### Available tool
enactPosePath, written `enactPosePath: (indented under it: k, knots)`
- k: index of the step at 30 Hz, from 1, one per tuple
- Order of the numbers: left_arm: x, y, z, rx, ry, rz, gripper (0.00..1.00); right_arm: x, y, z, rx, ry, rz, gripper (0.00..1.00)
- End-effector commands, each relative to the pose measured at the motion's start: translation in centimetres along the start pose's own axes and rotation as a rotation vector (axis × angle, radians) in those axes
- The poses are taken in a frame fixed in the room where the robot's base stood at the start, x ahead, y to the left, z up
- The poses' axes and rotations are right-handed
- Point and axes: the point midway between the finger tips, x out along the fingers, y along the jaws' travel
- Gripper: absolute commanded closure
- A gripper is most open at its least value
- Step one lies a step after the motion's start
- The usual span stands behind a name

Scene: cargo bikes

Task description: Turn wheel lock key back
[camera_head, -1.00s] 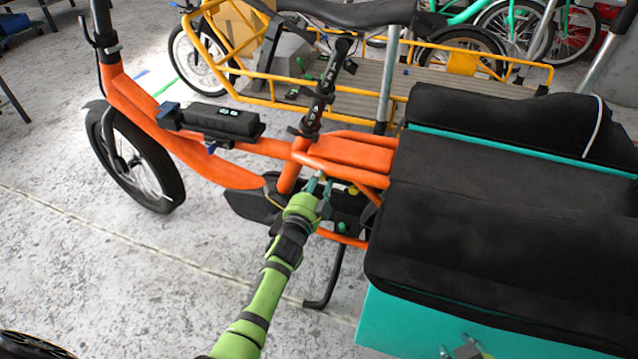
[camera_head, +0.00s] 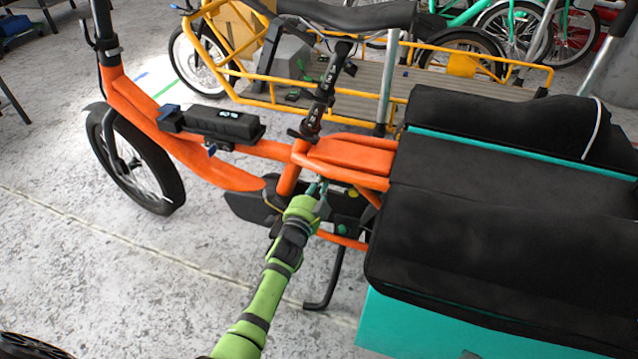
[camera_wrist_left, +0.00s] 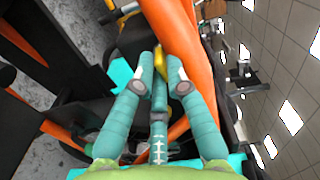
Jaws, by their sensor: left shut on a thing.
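The orange cargo bike (camera_head: 225,165) stands across the middle of the head view. My left gripper (camera_head: 318,187) reaches in under the orange frame, behind the seat tube. In the left wrist view, my left gripper (camera_wrist_left: 160,75) has its two teal fingers closed together at the wheel lock key (camera_wrist_left: 160,58), a small yellow piece beside the orange frame tube. The fingers hide most of the key, and its turn angle cannot be made out. The lock body is hidden too. My right gripper does not show clearly.
The black-covered teal cargo box (camera_head: 400,325) stands close to the right of my left arm. A kickstand (camera_head: 330,290) reaches the floor below the bike. A yellow-framed cargo bike (camera_head: 300,98) stands behind.

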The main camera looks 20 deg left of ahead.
Motion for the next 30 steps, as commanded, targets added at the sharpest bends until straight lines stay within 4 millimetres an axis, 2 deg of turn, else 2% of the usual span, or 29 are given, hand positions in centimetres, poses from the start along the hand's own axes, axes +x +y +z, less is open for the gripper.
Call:
enactPosePath:
  k: [11,30]
  knots:
    - [0.0,-0.1,-0.2,-0.337,0.0,0.001,1.0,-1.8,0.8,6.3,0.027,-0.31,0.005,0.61]
    - [0.0,-0.2,-0.3,-0.945,-0.001,0.002,1.0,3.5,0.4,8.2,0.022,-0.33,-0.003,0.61]
